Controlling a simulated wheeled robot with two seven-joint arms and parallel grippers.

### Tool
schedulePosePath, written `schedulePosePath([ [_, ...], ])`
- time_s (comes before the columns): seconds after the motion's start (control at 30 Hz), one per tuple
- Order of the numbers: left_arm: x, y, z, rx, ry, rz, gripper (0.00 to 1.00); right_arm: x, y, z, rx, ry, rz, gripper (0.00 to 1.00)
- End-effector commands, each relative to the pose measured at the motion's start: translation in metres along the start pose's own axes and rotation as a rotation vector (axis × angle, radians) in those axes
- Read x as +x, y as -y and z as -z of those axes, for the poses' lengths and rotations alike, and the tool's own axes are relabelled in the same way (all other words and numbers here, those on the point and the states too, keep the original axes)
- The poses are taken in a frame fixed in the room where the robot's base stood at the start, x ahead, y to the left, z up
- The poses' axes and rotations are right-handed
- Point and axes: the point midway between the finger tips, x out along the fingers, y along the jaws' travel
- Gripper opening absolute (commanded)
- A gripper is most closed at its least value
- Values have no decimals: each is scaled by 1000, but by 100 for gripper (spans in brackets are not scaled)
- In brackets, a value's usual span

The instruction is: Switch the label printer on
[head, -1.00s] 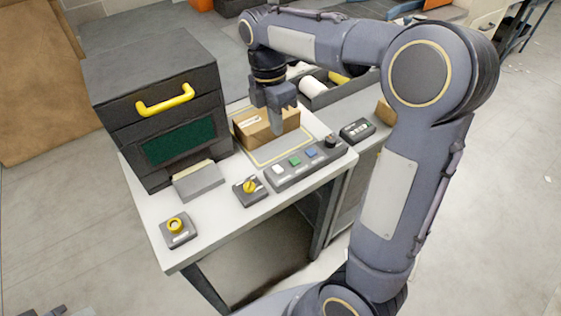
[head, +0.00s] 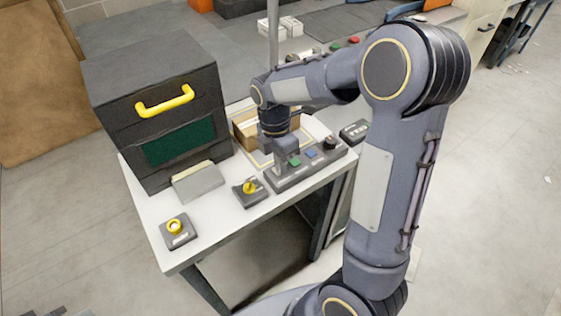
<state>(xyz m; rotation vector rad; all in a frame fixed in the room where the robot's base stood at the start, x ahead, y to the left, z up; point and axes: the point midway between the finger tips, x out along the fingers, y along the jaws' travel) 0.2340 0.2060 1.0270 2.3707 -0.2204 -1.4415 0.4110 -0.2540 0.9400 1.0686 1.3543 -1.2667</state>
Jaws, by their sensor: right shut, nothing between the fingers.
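The label printer seems to be the dark grey cabinet (head: 155,100) with a yellow handle and green panel; I cannot confirm this. A grey control strip (head: 322,160) on the white table carries a green button (head: 295,161), a blue button (head: 311,153) and a black knob (head: 330,142). My right gripper (head: 279,170) is shut and empty, pointing down at the strip's left end. It hides the white button there; I cannot tell whether it touches it. A yellow rotary switch (head: 250,187) and a yellow round button (head: 175,227) sit on separate small boxes.
A cardboard box (head: 246,130) stands behind my right gripper. A grey slanted holder (head: 198,183) stands before the cabinet. A small dark keypad box (head: 354,131) lies beyond the strip's right end.

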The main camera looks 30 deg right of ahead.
Motion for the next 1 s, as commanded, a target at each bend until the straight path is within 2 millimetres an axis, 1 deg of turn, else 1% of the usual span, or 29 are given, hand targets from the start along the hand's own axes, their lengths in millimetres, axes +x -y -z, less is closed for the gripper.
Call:
schedulePosePath([
  [0.13,4,2,-2,0,0,0,0,3,0,0,0,0,-11,0],
  [0.3,25,12,-13,0,0,0,0,16,3,0,1,-2,-118,0],
  [0.43,35,16,-18,0,0,0,0,18,6,0,0,-1,-199,0],
  [0.5,37,17,-19,0,0,0,0,18,8,0,-1,-1,-222,0],
  [0.6,34,16,-17,0,0,0,0,18,11,0,0,-1,-222,0],
  [1.0,34,16,-17,0,0,0,0,20,11,0,2,-1,-214,0],
])
